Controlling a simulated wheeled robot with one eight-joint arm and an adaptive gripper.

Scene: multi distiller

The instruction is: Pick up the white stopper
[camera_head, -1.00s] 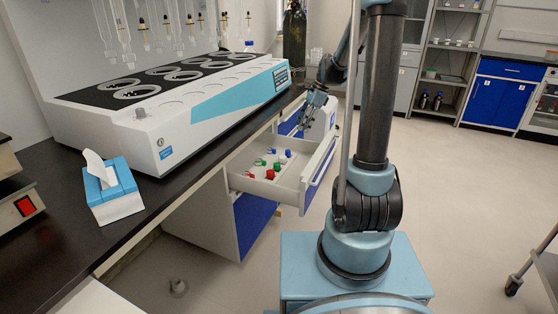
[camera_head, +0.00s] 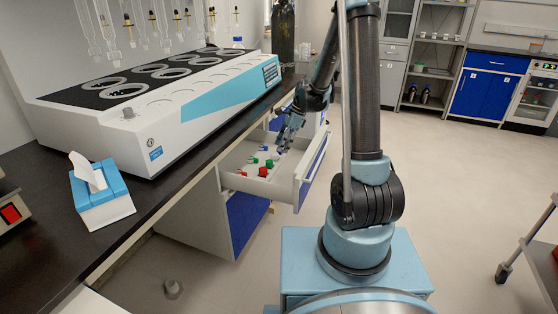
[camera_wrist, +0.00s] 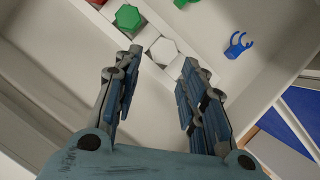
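The white stopper (camera_wrist: 164,51) shows in the wrist view as a white, roughly hexagonal top in a row inside the open drawer (camera_head: 228,181). A green stopper (camera_wrist: 128,17) sits beside it, up and to the left. My gripper (camera_wrist: 156,72) is open and empty above the drawer, with the white stopper between and just beyond its fingertips in the picture. In the head view my gripper (camera_head: 287,135) hangs over the far part of the drawer. The white stopper is hard to make out there.
A red stopper (camera_head: 263,172) and several green and blue pieces lie in the drawer. A blue forked clip (camera_wrist: 238,45) lies right of the row. The drawer's walls surround them. The black bench (camera_head: 150,205) with the distiller (camera_head: 190,115) stands to the left.

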